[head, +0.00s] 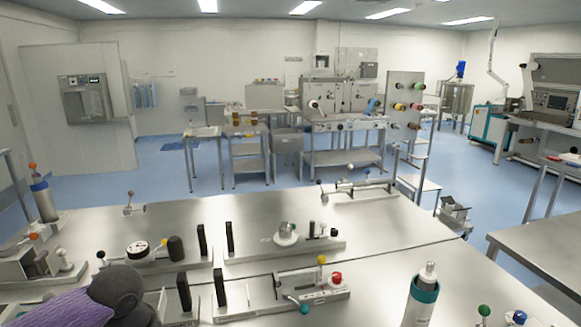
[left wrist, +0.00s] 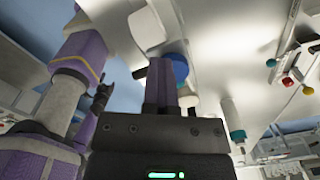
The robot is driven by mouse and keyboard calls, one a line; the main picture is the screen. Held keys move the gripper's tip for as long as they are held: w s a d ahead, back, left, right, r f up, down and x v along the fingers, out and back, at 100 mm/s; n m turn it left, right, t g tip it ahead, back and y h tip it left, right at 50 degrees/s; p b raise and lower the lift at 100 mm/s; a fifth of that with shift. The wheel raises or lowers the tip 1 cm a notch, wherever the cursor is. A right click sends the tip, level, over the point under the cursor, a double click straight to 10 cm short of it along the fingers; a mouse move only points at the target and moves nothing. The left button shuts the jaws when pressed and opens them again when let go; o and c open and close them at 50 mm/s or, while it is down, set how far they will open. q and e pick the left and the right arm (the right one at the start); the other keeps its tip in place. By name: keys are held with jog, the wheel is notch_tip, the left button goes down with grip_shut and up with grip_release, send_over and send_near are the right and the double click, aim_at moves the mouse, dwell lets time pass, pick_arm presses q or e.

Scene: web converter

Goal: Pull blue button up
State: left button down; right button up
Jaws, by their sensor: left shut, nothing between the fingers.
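In the left wrist view a round blue piece (left wrist: 178,68) shows just beyond my fingers, partly covered by them; it looks like the blue button, beside pale rounded parts. My left gripper (left wrist: 161,70) is shut and empty, its tips close to the blue piece; I cannot tell whether they touch. In the head view my left arm comes in at the bottom left and its dark end hides part of the bench; the fingers are not clear there. My right gripper is not in view.
A fixture with a teal knob (head: 303,307), a red knob (head: 336,278) and a yellow knob (head: 321,260) stands on the steel bench (head: 390,240). A teal-banded cylinder (head: 424,292) stands to its right. Black upright plates (head: 184,291) stand near my arm.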

pick_arm(q)
jog(key=c, duration=1.3)
grip_release()
jog(key=shift+s+a+f+p, duration=0.1)
jog(key=shift+s+f+p, duration=0.05)
jog(key=shift+p, duration=0.15)
jog(key=shift+c, duration=0.2)
jog(key=shift+o, duration=1.3)
jog(key=o, duration=0.5)
jog(key=shift+s+a, duration=0.15)
jog(key=shift+s, duration=0.1)
jog(key=shift+c, duration=0.2)
jog(key=o, duration=0.6)
jog(key=shift+w, duration=0.15)
jog(key=shift+r, duration=0.2)
jog(key=shift+w+d+r+p, duration=0.1)
jog(key=shift+w+r+p, duration=0.05)
jog(key=shift+r+p, duration=0.4)
jog(key=shift+w+d+r+p, duration=0.1)
jog(key=shift+r+p, duration=0.35)
jog(key=shift+r, duration=0.05)
notch_tip(320, 180, up, 4)
jog(key=p, duration=0.3)
jog(key=shift+a, duration=0.1)
